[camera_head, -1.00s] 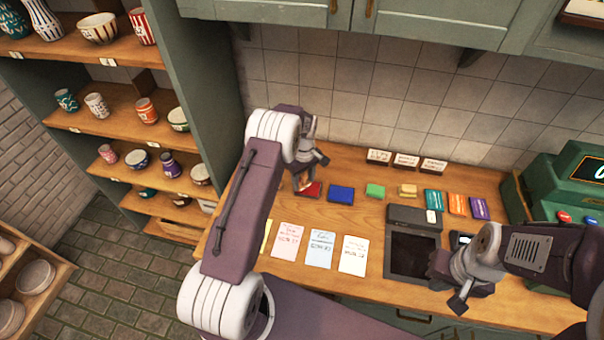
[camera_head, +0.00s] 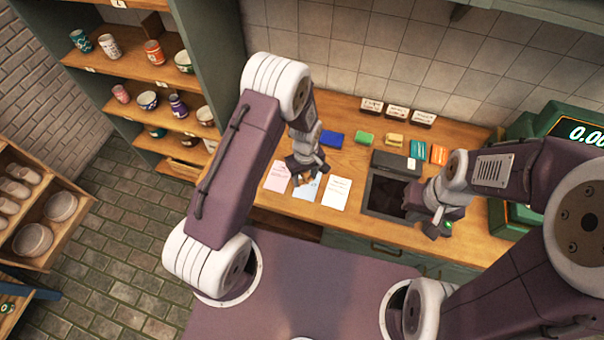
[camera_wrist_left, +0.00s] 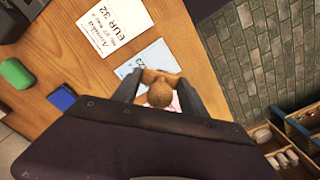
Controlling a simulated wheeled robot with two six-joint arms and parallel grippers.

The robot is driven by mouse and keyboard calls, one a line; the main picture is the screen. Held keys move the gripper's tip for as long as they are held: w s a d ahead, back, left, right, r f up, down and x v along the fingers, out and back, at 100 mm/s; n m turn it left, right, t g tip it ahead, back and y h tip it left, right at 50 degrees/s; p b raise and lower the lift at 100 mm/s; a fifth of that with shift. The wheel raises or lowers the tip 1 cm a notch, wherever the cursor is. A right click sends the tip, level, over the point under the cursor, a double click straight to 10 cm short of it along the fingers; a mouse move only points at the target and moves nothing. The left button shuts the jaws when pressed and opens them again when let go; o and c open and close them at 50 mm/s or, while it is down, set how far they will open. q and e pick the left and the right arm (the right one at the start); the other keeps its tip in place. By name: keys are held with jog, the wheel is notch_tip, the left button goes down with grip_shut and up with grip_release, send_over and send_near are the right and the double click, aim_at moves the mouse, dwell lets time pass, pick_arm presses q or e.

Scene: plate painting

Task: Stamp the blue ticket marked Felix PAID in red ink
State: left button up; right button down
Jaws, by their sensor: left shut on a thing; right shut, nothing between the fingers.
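My left gripper (camera_head: 305,176) is shut on a stamp with a round wooden knob (camera_wrist_left: 159,94), over the blue ticket (camera_head: 308,190). The blue ticket also shows in the left wrist view (camera_wrist_left: 152,57), partly covered by the stamp and fingers. I cannot tell whether the stamp touches it. The name on it and the stamp's face cannot be read. A pink ticket (camera_head: 278,177) lies to its left and a white ticket (camera_head: 336,194) to its right. The red ink pad is hidden behind my left arm. My right gripper (camera_head: 440,224) is shut and empty near the dark tray.
Three labelled blocks (camera_head: 397,112) stand along the wall. A dark tray (camera_head: 385,193) is to the right, with a green register (camera_head: 572,128) beyond. Pottery shelves (camera_head: 135,62) stand left.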

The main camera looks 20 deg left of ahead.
aim_at(305, 193)
pick_arm(q)
jog(key=shift+s+d+f+b, duration=0.2)
jog(key=shift+f+b, duration=0.35)
jog(key=shift+f, duration=0.15)
notch_tip(305, 193, down, 4)
jog(key=b, duration=0.3)
jog(key=shift+w+a+f, duration=0.1)
jog(key=shift+f, duration=0.15)
jog(key=shift+r, duration=0.1)
jog(key=shift+f+b, duration=0.6)
dwell(0.9)
jog(key=shift+s, duration=0.2)
notch_tip(305, 193, up, 7)
jog(key=p, duration=0.5)
jog(key=shift+w+r+p, duration=0.1)
jog(key=shift+r+p, duration=0.05)
jog(key=shift+p, duration=0.15)
